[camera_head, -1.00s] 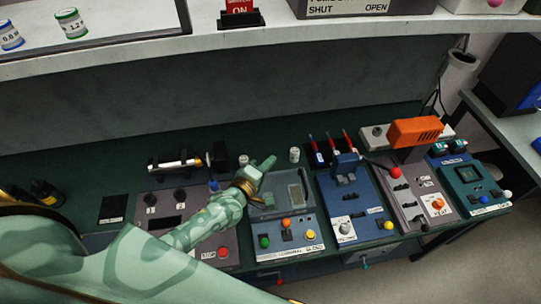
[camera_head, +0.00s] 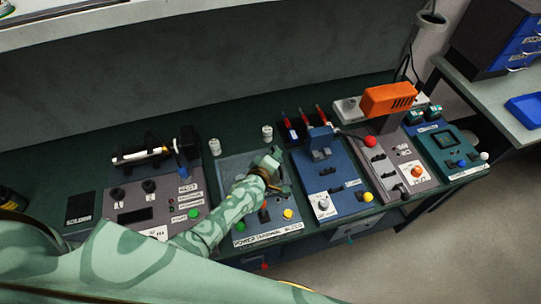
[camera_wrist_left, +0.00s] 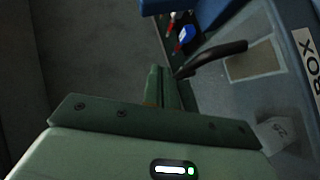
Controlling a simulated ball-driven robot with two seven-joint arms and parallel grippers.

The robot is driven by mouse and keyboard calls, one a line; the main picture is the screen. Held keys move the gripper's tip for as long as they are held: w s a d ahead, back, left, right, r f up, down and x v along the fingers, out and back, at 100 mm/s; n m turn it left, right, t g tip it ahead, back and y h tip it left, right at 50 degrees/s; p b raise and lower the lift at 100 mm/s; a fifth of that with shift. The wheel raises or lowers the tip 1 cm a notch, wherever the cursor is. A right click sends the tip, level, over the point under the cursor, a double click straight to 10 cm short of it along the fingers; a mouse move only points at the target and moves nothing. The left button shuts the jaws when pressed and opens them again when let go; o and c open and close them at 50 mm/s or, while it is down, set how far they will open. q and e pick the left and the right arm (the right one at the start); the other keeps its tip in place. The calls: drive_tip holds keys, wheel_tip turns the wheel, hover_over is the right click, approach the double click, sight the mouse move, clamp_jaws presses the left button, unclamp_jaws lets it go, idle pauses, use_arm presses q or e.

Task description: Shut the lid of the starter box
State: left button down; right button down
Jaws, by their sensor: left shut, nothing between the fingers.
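The starter box (camera_head: 236,166) is a grey-blue unit on the bench, with coloured buttons along its front. My left gripper (camera_head: 276,157) is shut and empty over the back right of this unit in the head view. My arm and hand hide much of its middle. In the left wrist view, a grey-blue lid face (camera_wrist_left: 270,95) carries the lettering "BOX" and a tan window. A black handle (camera_wrist_left: 215,57) lies just right of my shut fingertips (camera_wrist_left: 168,75). I cannot tell the lid's angle or whether the fingers touch the handle. My right gripper is not in view.
A blue switch unit (camera_head: 328,177) stands close on the right. A grey panel with knobs (camera_head: 140,208) stands on the left. Two small white cylinders (camera_head: 267,133) stand behind the box. An orange block (camera_head: 390,98) rises farther right. The bench behind the box has some free room.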

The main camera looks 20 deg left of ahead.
use_arm(q)
drive_tip(key=shift+w+d+f+b, duration=0.15)
drive_tip(key=shift+f+b, duration=0.15)
drive_tip(key=shift+f, duration=0.2)
